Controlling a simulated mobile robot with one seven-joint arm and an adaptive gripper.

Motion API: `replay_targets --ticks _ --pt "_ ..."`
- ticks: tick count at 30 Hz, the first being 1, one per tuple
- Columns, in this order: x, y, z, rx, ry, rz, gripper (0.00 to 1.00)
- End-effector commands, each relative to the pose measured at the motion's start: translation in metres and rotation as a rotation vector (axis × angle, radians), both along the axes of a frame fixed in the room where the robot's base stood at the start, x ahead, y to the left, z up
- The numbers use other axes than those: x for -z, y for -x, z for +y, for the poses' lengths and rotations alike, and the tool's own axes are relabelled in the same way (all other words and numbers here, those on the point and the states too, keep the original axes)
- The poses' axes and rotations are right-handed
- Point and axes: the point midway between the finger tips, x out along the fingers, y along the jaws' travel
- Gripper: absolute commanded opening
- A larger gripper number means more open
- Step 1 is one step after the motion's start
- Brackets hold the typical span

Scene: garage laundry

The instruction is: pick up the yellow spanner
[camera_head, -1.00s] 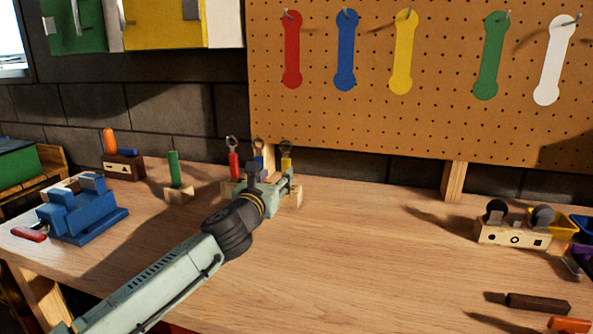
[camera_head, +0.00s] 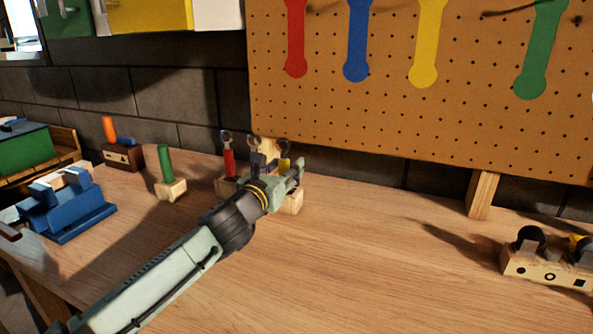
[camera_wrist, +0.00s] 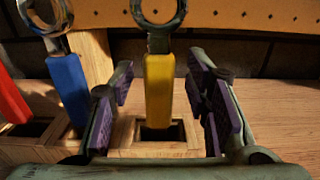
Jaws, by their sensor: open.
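The yellow spanner (camera_wrist: 159,88) stands upright in a square slot of a wooden block, its ring end up, in the middle of the wrist view. In the head view only a small part of the yellow spanner (camera_head: 284,163) shows beside my gripper. My gripper (camera_wrist: 165,100) is open, with one purple-padded finger on each side of the yellow handle and a gap on both sides. In the head view my gripper (camera_head: 293,175) is at the wooden block (camera_head: 291,203), hiding much of it.
A blue spanner (camera_wrist: 68,85) and a red spanner (camera_wrist: 12,100) stand in slots to the left. The pegboard (camera_head: 400,120) rises behind. A green-handled tool (camera_head: 166,163) and a blue vice (camera_head: 65,210) are further left.

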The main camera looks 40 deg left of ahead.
Motion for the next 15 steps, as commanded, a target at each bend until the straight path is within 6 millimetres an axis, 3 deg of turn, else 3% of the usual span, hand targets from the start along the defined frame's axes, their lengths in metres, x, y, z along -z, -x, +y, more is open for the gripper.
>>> replay_targets --ticks 9,15 --pt "0.0001 0.0018 0.0007 0.000 0.001 0.000 0.43" --pt "0.0000 0.0017 0.0007 0.000 0.000 0.000 0.29"
